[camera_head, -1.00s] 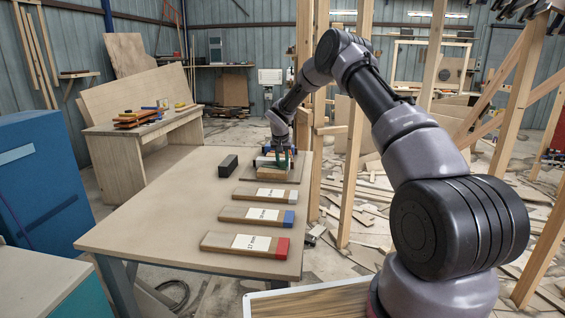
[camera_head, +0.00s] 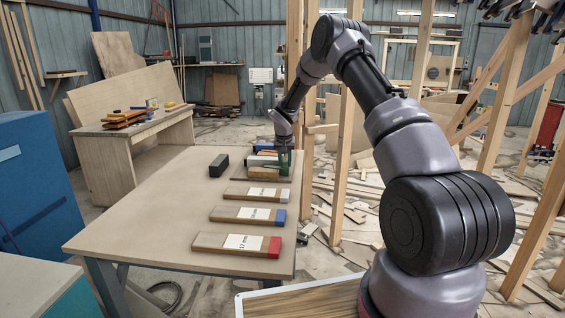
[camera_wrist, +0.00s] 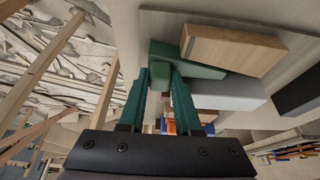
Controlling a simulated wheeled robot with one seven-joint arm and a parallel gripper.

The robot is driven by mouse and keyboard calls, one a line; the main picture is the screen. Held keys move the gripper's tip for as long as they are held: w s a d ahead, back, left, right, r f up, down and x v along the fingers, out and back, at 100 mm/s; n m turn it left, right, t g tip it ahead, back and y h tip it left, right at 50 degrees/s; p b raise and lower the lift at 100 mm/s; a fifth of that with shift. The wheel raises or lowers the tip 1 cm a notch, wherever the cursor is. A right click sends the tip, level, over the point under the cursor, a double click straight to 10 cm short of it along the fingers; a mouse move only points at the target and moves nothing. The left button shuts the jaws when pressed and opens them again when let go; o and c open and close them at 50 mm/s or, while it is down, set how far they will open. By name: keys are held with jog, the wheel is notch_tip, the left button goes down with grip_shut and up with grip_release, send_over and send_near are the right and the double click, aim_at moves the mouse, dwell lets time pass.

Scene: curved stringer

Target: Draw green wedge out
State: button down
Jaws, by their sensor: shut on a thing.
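The green wedge (camera_wrist: 185,60) shows in the wrist view, lying along a light wood block (camera_wrist: 235,47) and a pale grey block (camera_wrist: 222,94). My gripper (camera_wrist: 160,80) has teal fingers, shut on the near end of the wedge. In the head view, my gripper (camera_head: 284,163) is at the right side of the block stack, near the far right corner of the table. The wood block (camera_head: 263,173) also shows there, in front of the grey one. I cannot tell whether the wedge still touches the blocks.
A black block (camera_head: 219,165) stands left of the stack. Three labelled wooden pieces with a pale (camera_head: 284,196), a blue (camera_head: 280,217) and a red end (camera_head: 274,247) lie nearer on the table (camera_head: 150,225). Timber posts (camera_head: 345,165) stand close to the right.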

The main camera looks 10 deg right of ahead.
jog(key=c, duration=0.6)
grip_release()
jog(key=shift+s+d, duration=0.15)
jog(key=shift+d, duration=0.15)
jog(key=shift+a, duration=0.1)
jog(key=shift+r, duration=0.2)
jog(key=v, duration=1)
jog(key=shift+r, duration=0.15)
jog(key=shift+s, duration=0.1)
